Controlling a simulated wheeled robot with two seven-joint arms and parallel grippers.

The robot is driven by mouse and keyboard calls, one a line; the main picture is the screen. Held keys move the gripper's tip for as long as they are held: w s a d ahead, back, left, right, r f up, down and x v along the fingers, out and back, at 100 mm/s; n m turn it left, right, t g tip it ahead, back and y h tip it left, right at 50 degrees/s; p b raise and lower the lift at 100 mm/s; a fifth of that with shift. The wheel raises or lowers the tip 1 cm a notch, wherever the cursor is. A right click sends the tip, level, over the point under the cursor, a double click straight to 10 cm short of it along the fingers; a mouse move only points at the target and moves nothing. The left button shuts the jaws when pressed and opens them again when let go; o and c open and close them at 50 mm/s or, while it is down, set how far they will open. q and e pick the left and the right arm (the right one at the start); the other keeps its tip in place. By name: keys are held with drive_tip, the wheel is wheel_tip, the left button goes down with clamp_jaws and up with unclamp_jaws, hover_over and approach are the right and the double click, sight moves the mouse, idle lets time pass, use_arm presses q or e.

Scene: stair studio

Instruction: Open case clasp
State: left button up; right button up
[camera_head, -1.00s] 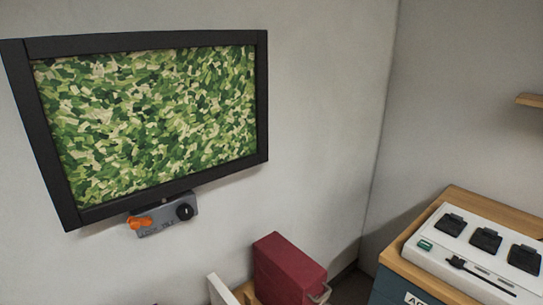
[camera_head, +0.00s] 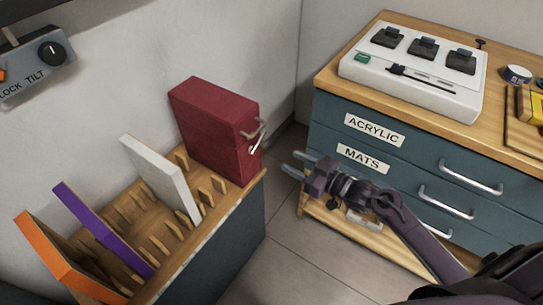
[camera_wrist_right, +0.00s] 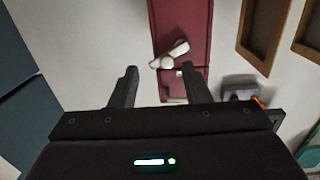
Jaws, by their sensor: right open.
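The dark red case (camera_head: 215,125) stands upright at the far end of a wooden rack, against the wall. Its narrow front face carries a metal handle and a small pale clasp (camera_head: 255,147). In the right wrist view the case (camera_wrist_right: 184,20) runs down the middle, with the pale clasp (camera_wrist_right: 169,56) crossing its face. My right gripper (camera_head: 293,163) is open and empty, to the right of the case front and apart from it in the head view. In the wrist view its fingers (camera_wrist_right: 159,75) point toward the clasp. My left gripper is not in view.
The slotted rack (camera_head: 185,232) also holds white (camera_head: 160,172), purple (camera_head: 100,225) and orange (camera_head: 60,262) panels. Blue drawers (camera_head: 400,170) with metal handles stand right, carrying a white charger unit (camera_head: 420,85). Bare floor (camera_head: 270,265) lies between rack and drawers.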

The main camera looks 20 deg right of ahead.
sight(267, 146)
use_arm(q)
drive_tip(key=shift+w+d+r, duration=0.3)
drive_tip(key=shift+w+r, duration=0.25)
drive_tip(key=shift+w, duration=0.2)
use_arm(e)
drive_tip(key=shift+n+y, duration=0.3)
drive_tip(key=shift+a+r+x, duration=0.1)
drive_tip(key=shift+r+x, duration=0.2)
drive_tip(key=shift+x, duration=1.1)
drive_tip(key=shift+a+r+x, duration=0.1)
drive_tip(key=shift+r+x, duration=0.25)
drive_tip(key=shift+x, duration=1)
drive_tip(key=shift+r+x, duration=0.3)
drive_tip(key=shift+x, duration=1.1)
drive_tip(key=shift+s, duration=0.2)
drive_tip(key=shift+c, duration=0.3)
clamp_jaws()
use_arm(q)
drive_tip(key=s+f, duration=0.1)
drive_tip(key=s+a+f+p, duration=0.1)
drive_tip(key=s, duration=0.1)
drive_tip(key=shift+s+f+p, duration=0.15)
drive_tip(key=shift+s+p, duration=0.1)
drive_tip(key=shift+p, duration=0.05)
use_arm(e)
drive_tip(key=m, duration=0.2)
drive_tip(key=shift+d+f+m, duration=0.15)
drive_tip(key=shift+f+m, duration=0.15)
drive_tip(key=shift+f, duration=0.05)
